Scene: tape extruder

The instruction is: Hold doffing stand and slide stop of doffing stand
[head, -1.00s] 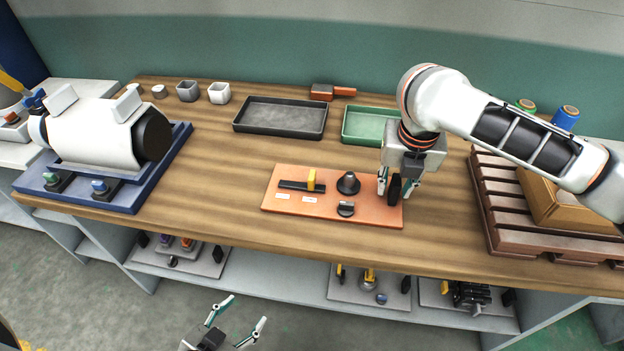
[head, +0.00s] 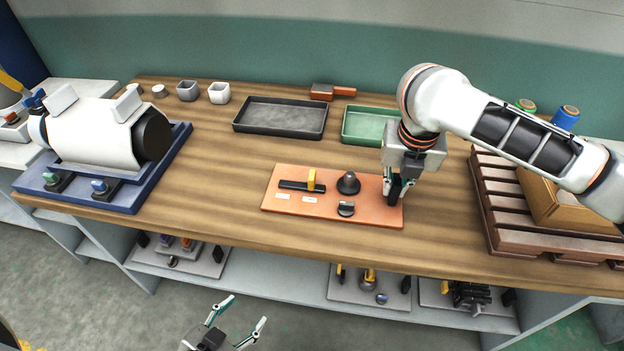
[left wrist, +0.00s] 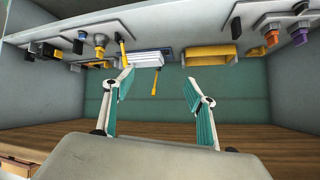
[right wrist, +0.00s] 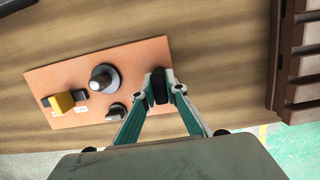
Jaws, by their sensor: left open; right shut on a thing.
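The doffing stand is an orange-brown board (head: 338,211) on the wooden table, with several parts on it. A yellow block (head: 312,180) sits on a black rail (head: 292,186), which I take to be the slide stop. A dark cone knob (head: 348,183) and a small dark knob (head: 346,209) are to its right. My right gripper (head: 394,190) is shut on a black upright post (right wrist: 159,87) at the board's right end. My left gripper (head: 236,309) is open and empty, low in front of the table; in the left wrist view (left wrist: 160,88) nothing is between its fingers.
A black tray (head: 281,134) and a green tray (head: 368,139) lie behind the board. A brown slatted pallet (head: 487,190) stands right. A white roll machine on a blue base (head: 130,203) stands left. Shelf panels with knobs (head: 365,292) are below the tabletop.

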